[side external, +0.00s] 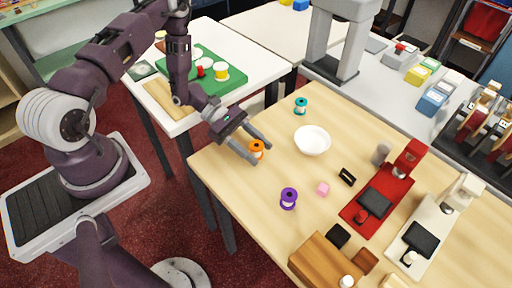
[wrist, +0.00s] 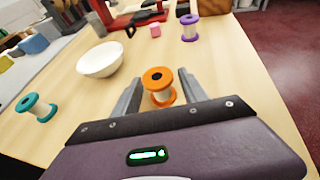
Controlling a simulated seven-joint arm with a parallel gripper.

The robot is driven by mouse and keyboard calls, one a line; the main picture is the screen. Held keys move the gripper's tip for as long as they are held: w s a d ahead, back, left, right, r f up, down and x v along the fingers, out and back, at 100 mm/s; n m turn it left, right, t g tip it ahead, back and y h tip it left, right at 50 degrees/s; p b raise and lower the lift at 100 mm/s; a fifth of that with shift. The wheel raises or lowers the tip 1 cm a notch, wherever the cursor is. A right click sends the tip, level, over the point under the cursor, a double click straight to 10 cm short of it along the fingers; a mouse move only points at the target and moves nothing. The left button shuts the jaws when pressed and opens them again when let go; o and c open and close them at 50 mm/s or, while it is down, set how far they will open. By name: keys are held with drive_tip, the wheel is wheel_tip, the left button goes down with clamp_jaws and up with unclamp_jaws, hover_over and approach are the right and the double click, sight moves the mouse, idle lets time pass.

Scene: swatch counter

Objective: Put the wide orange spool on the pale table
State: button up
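The orange spool (side external: 257,147) stands upright on the light wood table (side external: 240,195), near its left edge. In the wrist view the orange spool (wrist: 158,77) shows wide orange rims, a dark centre hole and a pale middle. My gripper (side external: 258,155) is low over the table, its fingers on either side of the spool. In the wrist view my gripper (wrist: 160,88) is open, with a narrow gap between spool and fingers. The spool's lower part is partly hidden by the gripper. A pale white table (side external: 232,42) stands behind, bearing a green board.
A white bowl (side external: 312,141), a teal spool (side external: 301,106) and a purple spool (side external: 288,199) stand around the orange one. A pink cube (side external: 323,188), a red device (side external: 385,195) and a wooden block (side external: 325,262) lie further right. Another pale table (side external: 275,30) stands at the back.

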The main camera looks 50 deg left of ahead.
sight(251, 144)
drive_tip(key=shift+r, duration=0.15)
drive_tip(key=v, duration=0.7)
drive_tip(key=shift+a, duration=0.25)
drive_tip(key=s+d+r+m+g+y, duration=0.25)
drive_tip(key=r+m, duration=0.35)
drive_tip(key=r, duration=0.4)
drive_tip(key=s+d+r+m+g+y, duration=0.2)
drive_tip(key=s+d+r+m+y, duration=0.15)
drive_tip(key=r+m, duration=0.45)
drive_tip(key=s+a+r+m+t+y, duration=0.1)
drive_tip(key=s+r+m+t+y, duration=0.5)
drive_tip(key=s+r, duration=0.6)
drive_tip(key=shift+s+a+m+t+y, duration=0.2)
drive_tip(key=shift+a+m+t+y, duration=0.1)
drive_tip(key=shift+t+y, duration=0.2)
